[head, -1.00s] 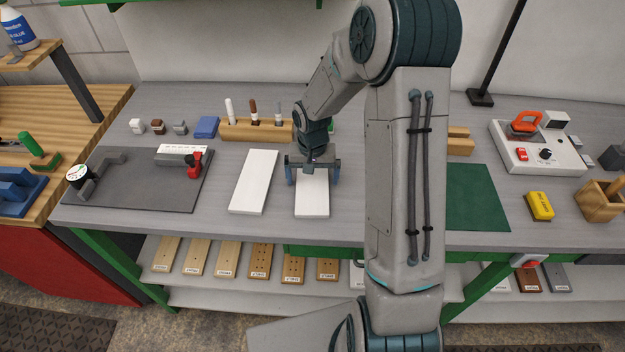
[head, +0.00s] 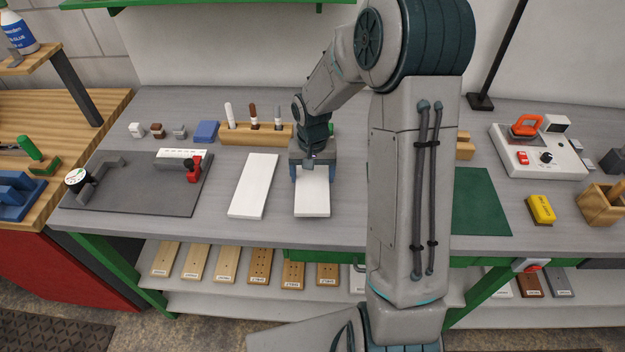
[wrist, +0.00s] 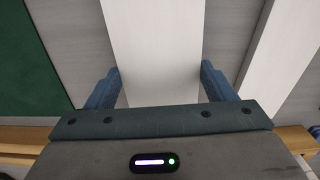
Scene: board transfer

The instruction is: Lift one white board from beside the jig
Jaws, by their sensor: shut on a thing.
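Two white boards lie side by side on the grey bench. The left white board (head: 253,187) is free and shows at the right in the wrist view (wrist: 278,50). My gripper (head: 314,174) is over the far end of the right white board (head: 312,202), shut on it with one blue finger at each long edge. In the wrist view, this board (wrist: 157,45) runs between the fingers. It appears to lie flat on the bench; any gap beneath it cannot be seen. The dark grey plate with a red clamp (head: 130,190), seemingly the jig, lies to the left.
A wooden pen block (head: 257,134) stands behind the boards. A green mat (head: 480,203) lies right of my arm, near a white control box (head: 540,158) and a yellow block (head: 541,208). The bench is bare between the jig plate and the left board.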

